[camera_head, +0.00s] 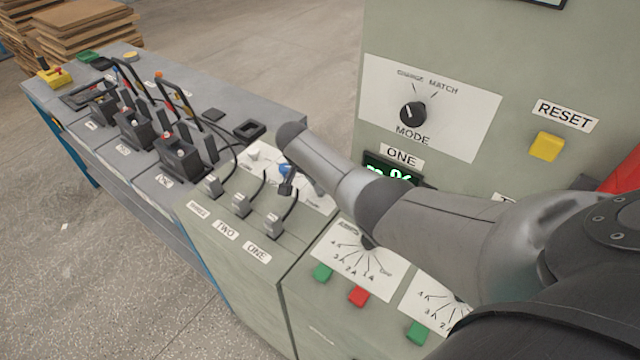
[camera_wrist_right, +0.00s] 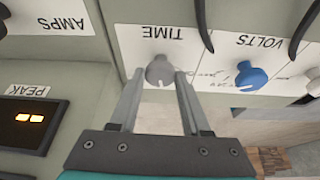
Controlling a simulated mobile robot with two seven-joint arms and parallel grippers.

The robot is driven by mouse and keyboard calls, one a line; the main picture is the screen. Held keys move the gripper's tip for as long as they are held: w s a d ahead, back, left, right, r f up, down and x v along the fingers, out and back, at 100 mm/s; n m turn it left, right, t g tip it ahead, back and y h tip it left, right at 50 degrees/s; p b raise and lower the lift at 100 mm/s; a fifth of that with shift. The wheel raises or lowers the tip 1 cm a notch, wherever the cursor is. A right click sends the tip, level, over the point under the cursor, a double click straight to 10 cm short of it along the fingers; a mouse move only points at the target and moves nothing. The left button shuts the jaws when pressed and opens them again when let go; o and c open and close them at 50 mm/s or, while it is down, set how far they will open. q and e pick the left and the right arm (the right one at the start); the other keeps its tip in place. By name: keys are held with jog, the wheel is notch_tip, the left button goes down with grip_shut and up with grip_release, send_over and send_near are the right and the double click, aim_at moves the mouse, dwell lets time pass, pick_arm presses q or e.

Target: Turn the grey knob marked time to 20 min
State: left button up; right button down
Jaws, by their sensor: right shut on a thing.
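The grey knob (camera_wrist_right: 160,70) sits on a white plate marked TIME (camera_wrist_right: 162,33), upside down in the right wrist view. My right gripper (camera_wrist_right: 160,77) is shut on this knob, with one finger on each side of it. Its scale marks are mostly hidden or too small to read, so I cannot tell the setting. In the head view my right arm (camera_head: 450,225) reaches across the panel and hides most of the knob area. My left gripper is out of view.
A blue knob (camera_wrist_right: 250,77) marked VOLTS sits beside the grey one. Black lever handles (camera_wrist_right: 204,22) stick out close to the plates. A PEAK display (camera_wrist_right: 24,118) is on the other side. Rows of levers (camera_head: 240,204) and battery clamps (camera_head: 135,128) line the bench.

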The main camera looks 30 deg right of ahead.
jog(key=shift+f+m+g+b, duration=0.2)
jog(key=shift+m+g+b, duration=0.2)
jog(key=shift+m+b, duration=0.4)
jog(key=m+g+b, duration=0.1)
jog(key=m+b, duration=0.2)
jog(key=b, duration=0.2)
jog(key=m+g+b, duration=0.1)
jog(key=m+b, duration=0.3)
jog(key=b, duration=0.1)
jog(key=shift+w+g+b, duration=0.2)
jog(key=shift+g+b, duration=0.15)
jog(key=shift+g, duration=0.05)
jog(key=m+b, duration=0.1)
jog(key=b, duration=0.1)
jog(key=shift+r+m+b, duration=0.15)
jog(key=shift+m+b, duration=0.15)
jog(key=shift+m, duration=0.1)
jog(key=shift+d+g, duration=0.1)
jog(key=shift+g, duration=0.2)
jog(key=shift+c, duration=1.9)
grip_release()
jog(key=shift+r, duration=0.1)
